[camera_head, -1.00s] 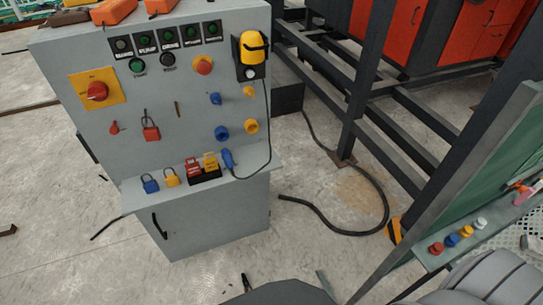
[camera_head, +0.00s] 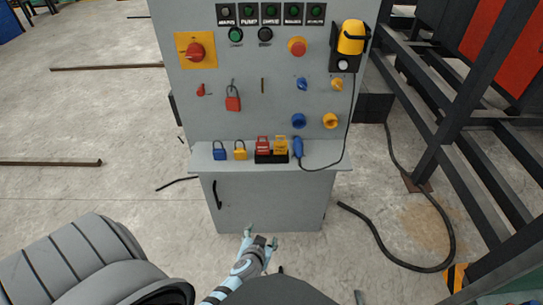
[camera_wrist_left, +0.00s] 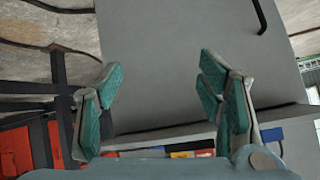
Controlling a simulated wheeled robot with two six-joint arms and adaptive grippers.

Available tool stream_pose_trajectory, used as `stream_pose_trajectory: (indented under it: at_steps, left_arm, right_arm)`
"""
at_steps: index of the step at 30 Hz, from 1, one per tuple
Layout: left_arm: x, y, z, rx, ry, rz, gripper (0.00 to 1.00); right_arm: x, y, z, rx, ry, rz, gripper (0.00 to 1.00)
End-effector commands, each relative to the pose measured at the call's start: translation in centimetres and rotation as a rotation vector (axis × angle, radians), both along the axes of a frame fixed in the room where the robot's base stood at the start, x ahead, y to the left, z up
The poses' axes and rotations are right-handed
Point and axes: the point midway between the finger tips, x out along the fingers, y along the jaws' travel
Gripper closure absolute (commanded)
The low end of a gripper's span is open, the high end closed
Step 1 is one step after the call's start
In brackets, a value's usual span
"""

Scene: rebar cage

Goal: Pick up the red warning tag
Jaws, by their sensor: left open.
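The red warning tag (camera_head: 263,145) stands in a small black holder (camera_head: 270,158) on the grey cabinet's shelf, beside a yellow tag (camera_head: 281,145). My left gripper (camera_head: 261,238) is open and empty, low in front of the cabinet door, below the shelf and apart from the tag. In the left wrist view its two teal-padded fingers (camera_wrist_left: 163,98) are spread wide. Small red and yellow patches (camera_wrist_left: 190,154) show past the gripper at the bottom of that view; I cannot tell for sure which things they are. My right gripper is not in view.
A blue padlock (camera_head: 219,151) and a yellow padlock (camera_head: 240,151) stand left of the holder; a blue cabled device (camera_head: 297,148) is at its right. A red padlock (camera_head: 233,103) hangs on the panel. A black cable (camera_head: 380,239) lies on the floor at right.

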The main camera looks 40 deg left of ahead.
Motion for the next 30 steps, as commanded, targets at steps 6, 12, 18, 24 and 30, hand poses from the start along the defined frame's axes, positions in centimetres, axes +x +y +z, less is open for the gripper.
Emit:
stream_pose_trajectory:
  at_steps: [6,12,18,24,30]
  left_arm:
    - [6.1,4.0,17.8,0.074,-0.533,0.255,0.38]
    - [9.2,6.7,19.7,0.082,-0.595,0.282,0.38]
    - [12.8,9.4,18.8,0.079,-0.593,0.282,0.38]
    - [15.3,10.7,17.7,0.079,-0.590,0.282,0.38]
    - [17.8,12.2,17.0,0.078,-0.590,0.281,0.38]
  right_arm:
    - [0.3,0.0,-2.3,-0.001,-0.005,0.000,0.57]
    - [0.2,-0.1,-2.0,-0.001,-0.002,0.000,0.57]
    - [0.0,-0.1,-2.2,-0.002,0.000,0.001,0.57]
    - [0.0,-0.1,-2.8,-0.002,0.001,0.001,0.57]
    - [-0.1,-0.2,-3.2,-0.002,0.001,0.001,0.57]
